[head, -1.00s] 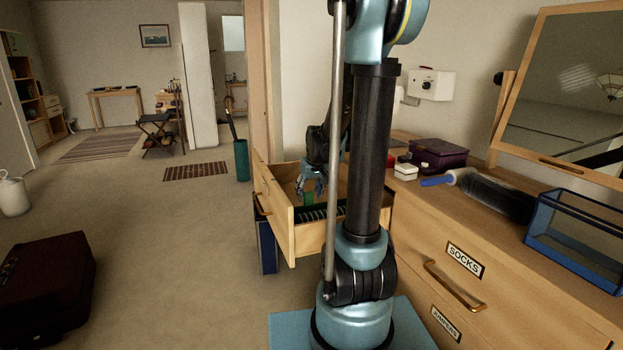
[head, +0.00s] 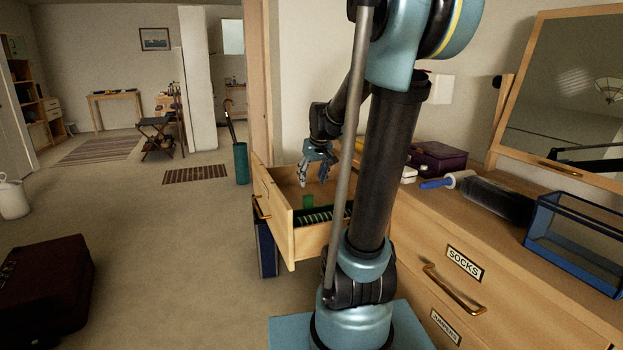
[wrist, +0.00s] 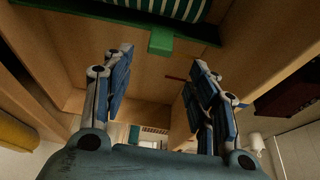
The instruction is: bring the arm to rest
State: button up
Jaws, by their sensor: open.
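My gripper (head: 315,176) is open and empty above the pulled-out drawer (head: 308,240) of the wooden dresser. Its fingers point down, apart from the drawer's contents. In the wrist view the two blue-and-grey fingers of my gripper (wrist: 158,90) stand wide apart with nothing between them. A green upright tab (head: 308,201) stands in the drawer below the fingers. It also shows in the wrist view as a green piece (wrist: 161,41) beside a green-and-white striped thing (wrist: 170,8). My arm's upper links hide part of the drawer and dresser.
The dresser top holds a dark purple box (head: 440,158), a lint roller (head: 450,181) and a blue-framed clear box (head: 575,230). A mirror (head: 560,90) stands behind. A dark red suitcase (head: 45,285) lies on the floor at left. The floor between suitcase and drawer is clear.

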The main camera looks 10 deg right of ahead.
jog(key=s+f, duration=0.3)
jog(key=s, duration=0.6)
jog(key=s+d+f+m+g, duration=0.1)
jog(key=s+f, duration=0.2)
jog(key=s, duration=0.6)
jog(key=s+f+m+g, duration=0.1)
jog(key=s+f, duration=0.3)
jog(key=s, duration=0.5)
jog(key=shift+s+d+h, duration=0.35)
jog(key=shift+d+h, duration=0.05)
jog(key=shift+w+f, duration=0.2)
jog(key=shift+w, duration=0.3)
